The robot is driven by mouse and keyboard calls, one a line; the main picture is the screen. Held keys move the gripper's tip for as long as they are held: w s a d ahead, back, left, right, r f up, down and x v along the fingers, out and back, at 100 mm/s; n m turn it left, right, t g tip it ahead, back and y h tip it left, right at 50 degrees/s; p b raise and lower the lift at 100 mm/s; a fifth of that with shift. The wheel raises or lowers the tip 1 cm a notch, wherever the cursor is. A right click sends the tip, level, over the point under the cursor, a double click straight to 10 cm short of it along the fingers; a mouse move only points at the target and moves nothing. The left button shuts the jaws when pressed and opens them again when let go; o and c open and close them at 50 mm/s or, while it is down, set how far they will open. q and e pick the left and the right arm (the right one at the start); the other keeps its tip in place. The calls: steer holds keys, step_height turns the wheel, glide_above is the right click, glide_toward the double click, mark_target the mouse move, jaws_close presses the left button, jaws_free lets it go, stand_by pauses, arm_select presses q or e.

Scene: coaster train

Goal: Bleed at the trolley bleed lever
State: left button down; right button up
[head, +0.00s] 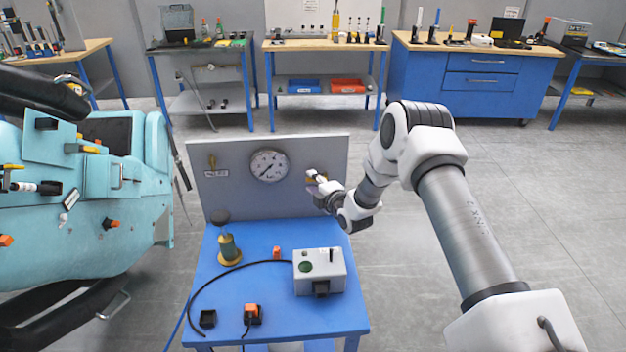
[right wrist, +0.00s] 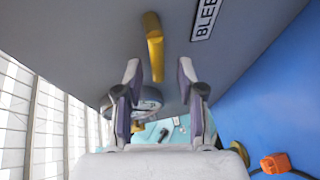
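The yellow bleed lever (right wrist: 154,48) sticks out of the grey panel (head: 228,195). A white label reading BLEED (right wrist: 207,16) is beside it in the right wrist view. My right gripper (head: 317,178) is at the panel's right part. In the right wrist view my right gripper (right wrist: 159,82) is open, with its two fingers apart. The lever's end shows between the fingertips in the picture, with a gap on both sides. In the head view the gripper largely hides this lever. My left gripper is not in view.
The panel carries a gauge (head: 269,166) and another small yellow lever (head: 212,161) at left. The blue trolley (head: 245,300) holds a grey box (head: 334,268), a green-and-yellow item (head: 229,250), a black hose and small orange parts. A teal car (head: 140,190) stands left. Floor is open at right.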

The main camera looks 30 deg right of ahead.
steer(key=shift+w+f, duration=0.15)
steer(key=shift+w, duration=0.15)
steer(key=shift+s+r, duration=0.2)
steer(key=shift+s, duration=0.05)
steer(key=shift+c, duration=0.3)
steer(key=shift+s+r, duration=0.2)
jaws_close()
steer(key=d+r+m+t+h+b, duration=0.1)
steer(key=m+t+b, duration=0.1)
steer(key=m+b, duration=0.3)
steer(key=s+d+r+m+t+h+b, duration=0.1)
steer(key=m+t+b, duration=0.1)
steer(key=m+b, duration=0.4)
steer(key=d+r+m+t+h+b, duration=0.1)
steer(key=m+h+b, duration=0.1)
steer(key=m+b, duration=0.4)
steer(key=shift+s+d+t+b, duration=0.1)
steer(key=shift+s+t+b, duration=0.25)
steer(key=shift+b, duration=2.25)
steer(key=shift+d+r+m+h+b, duration=0.15)
steer(key=shift+m+h+b, duration=0.25)
steer(key=shift+m, duration=0.3)
steer(key=shift+d+r+m+h+b, duration=0.1)
steer(key=shift+m+h+b, duration=0.1)
steer(key=shift+m+b, duration=0.4)
